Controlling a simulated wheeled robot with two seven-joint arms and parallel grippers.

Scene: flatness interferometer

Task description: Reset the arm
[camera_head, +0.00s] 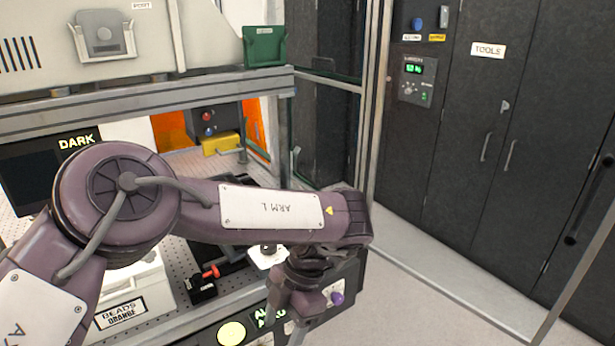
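My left arm (265,210) is a purple, jointed arm that comes in from the lower left. It reaches across the front of the bench, with its elbow raised at the left and its forearm stretched to the right. Its wrist bends down near the front edge of the bench, and the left gripper (297,310) points downward there. The fingertips are too small and dark to tell open from shut. My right arm and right gripper are not in view. The forearm hides part of the bench top behind it.
A green bin (264,47) hangs above. Dark cabinets marked TOOLS (488,50) stand right; floor before them is clear.

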